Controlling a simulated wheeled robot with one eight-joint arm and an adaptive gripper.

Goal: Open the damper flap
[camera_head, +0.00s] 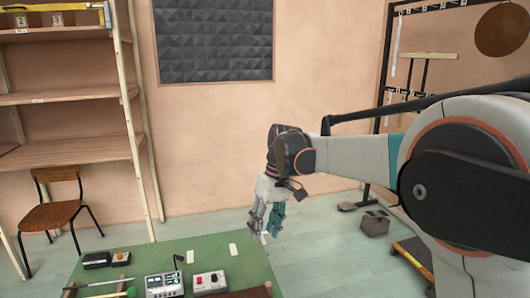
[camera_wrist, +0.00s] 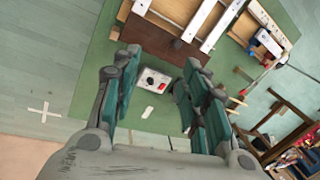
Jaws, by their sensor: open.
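My gripper (camera_head: 265,230) hangs beyond the far right corner of the green-topped table (camera_head: 215,255), fingers pointing down. In the wrist view my gripper (camera_wrist: 160,60) is open, with nothing between its fingers. I cannot identify a damper flap for certain in either view. A small light box (camera_head: 209,283) with a dark knob and a red part sits on the green top. It also shows in the wrist view (camera_wrist: 150,78), in line between the fingers but apart from them. A brown board (camera_wrist: 170,42) with pale bars lies beyond it.
A grey control unit (camera_head: 164,285), a black box (camera_head: 96,260) and a green-headed stick (camera_head: 131,292) are on the table. A wooden chair (camera_head: 50,213) and shelving (camera_head: 70,98) stand left. A grey box (camera_head: 375,223) sits on the floor right. Floor behind the table is mostly clear.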

